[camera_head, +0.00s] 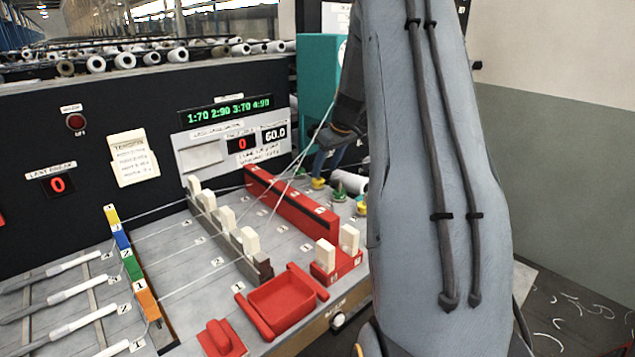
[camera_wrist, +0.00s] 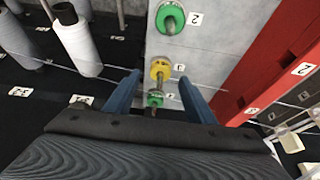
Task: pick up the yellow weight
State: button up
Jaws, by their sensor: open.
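A yellow weight (camera_wrist: 160,68) stands on a pin on the grey loom bed, beside a label that looks like 3. In the head view a yellow weight (camera_head: 318,183) shows just below my fingertips. My gripper (camera_wrist: 160,78) is open, its two blue fingers left and right of the weights and holding nothing. A green weight (camera_wrist: 155,100) stands nearer the palm, also between the fingers in the picture. Whether the fingers are down at the yellow weight's height I cannot tell.
Another green weight (camera_wrist: 170,18) stands close to the yellow one; a second yellow weight (camera_head: 362,209) is nearer the front. A long red bar (camera_wrist: 250,62) runs beside the row. White spools (camera_wrist: 78,45) stand opposite. Threads (camera_head: 285,180) cross the bed towards my gripper.

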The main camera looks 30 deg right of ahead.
aim_at(320, 181)
jog(key=shift+p+x, duration=1.1)
jog(key=shift+x, duration=1.25)
jog(key=shift+s+a, duration=0.1)
jog(key=shift+s, duration=0.05)
jog(key=c, duration=1.1)
